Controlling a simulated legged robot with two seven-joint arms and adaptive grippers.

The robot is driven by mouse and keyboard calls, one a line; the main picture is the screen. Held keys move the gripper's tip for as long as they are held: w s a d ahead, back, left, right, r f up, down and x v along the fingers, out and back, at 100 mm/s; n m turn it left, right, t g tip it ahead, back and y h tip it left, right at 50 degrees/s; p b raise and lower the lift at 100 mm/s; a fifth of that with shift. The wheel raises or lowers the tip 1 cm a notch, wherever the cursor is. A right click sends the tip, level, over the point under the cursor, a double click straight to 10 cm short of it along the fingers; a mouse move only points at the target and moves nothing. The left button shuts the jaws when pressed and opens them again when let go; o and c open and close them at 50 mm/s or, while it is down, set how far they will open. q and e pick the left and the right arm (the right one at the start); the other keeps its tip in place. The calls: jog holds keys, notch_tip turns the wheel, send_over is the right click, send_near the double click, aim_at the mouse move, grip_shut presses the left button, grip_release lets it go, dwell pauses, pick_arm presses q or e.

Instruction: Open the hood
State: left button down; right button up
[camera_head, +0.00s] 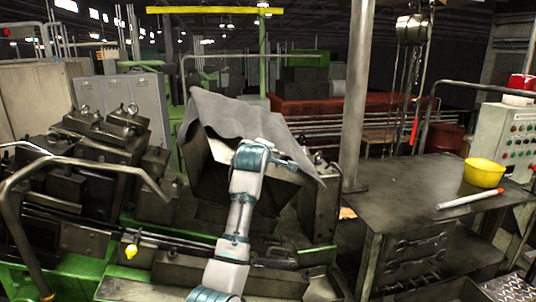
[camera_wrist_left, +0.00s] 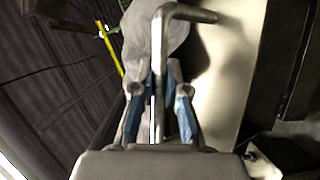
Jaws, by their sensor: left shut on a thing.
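The hood (camera_head: 232,115) is a large grey cover over the dark machine in the middle of the head view. Its top slopes down to the right, and dark metal faces show beneath its front edge. One white and blue arm of mine reaches up from the bottom in front of it. In the left wrist view my left gripper (camera_wrist_left: 164,82) is shut on a bent metal bar handle (camera_wrist_left: 190,13). The handle runs between the fingers and turns right beyond their tips. In the head view the fingertips and handle are hard to make out. My right gripper is not in view.
A metal workbench (camera_head: 400,205) with a yellow bowl (camera_head: 484,172) and a white rod (camera_head: 470,199) stands at right. A grey pillar (camera_head: 354,100) rises beside the machine. A bent tube rail (camera_head: 85,164) and machine tooling (camera_head: 115,140) fill the left.

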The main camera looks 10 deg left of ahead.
pick_arm(q)
jog(key=shift+w, duration=0.2)
jog(key=c, duration=1.2)
grip_release()
jog(key=shift+a, duration=0.2)
jog(key=v, duration=1.2)
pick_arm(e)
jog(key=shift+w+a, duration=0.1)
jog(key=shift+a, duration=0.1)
